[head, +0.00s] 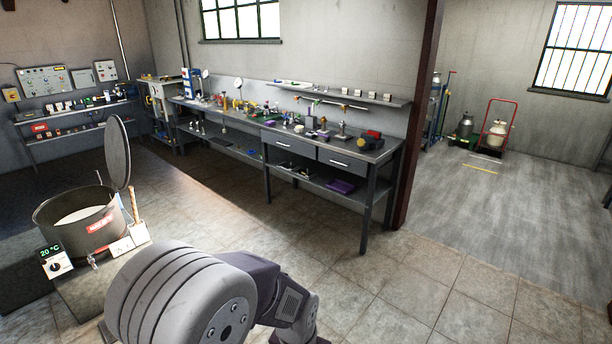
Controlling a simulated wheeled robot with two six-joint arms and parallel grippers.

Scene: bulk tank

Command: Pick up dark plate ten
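I cannot make out dark plate ten; the small items on the long workbench (383,151) are too far off to tell apart. The bench runs along the back wall, with many small tools and parts on its top and lower shelf. A large grey and dark arm link, which looks like mine, fills the bottom middle of the head view. Neither of my grippers shows in the head view, so what they hold cannot be seen.
An open bulk tank (72,236) with white liquid and a raised round lid (117,153) stands at left. A dark post (418,120) stands at the bench's right end. A red hand cart (515,103) stands at the far right. The tiled floor before the bench is clear.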

